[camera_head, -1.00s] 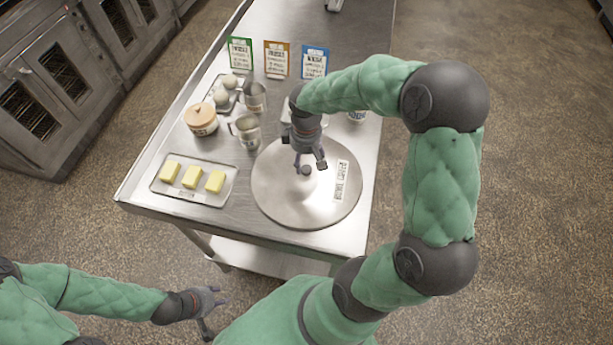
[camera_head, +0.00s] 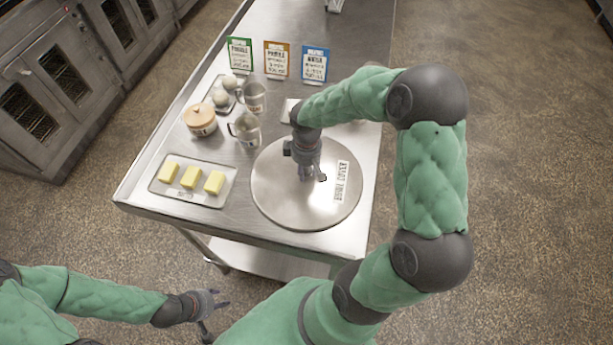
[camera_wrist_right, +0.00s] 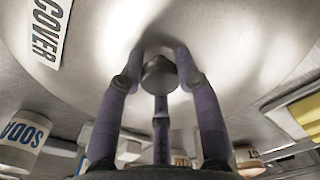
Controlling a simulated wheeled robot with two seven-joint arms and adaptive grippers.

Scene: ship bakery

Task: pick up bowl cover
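The bowl cover (camera_head: 275,200) is a large round silver metal disc with a white label, lying on the steel table. It fills much of the right wrist view (camera_wrist_right: 240,60), where its small dark knob (camera_wrist_right: 158,76) shows. My right gripper (camera_head: 312,177) is over the middle of the cover. In the right wrist view its fingers (camera_wrist_right: 158,70) are drawn in around the knob and seem to touch it. My left gripper (camera_head: 218,299) is low at the left, away from the table, empty with its fingers apart.
A tray (camera_head: 228,190) with yellow butter blocks lies left of the cover. A lidded jar (camera_head: 201,120), metal jugs (camera_head: 246,130) and a tray of eggs stand behind. Three label cards (camera_head: 277,58) stand farther back. The table's right edge is close to the cover.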

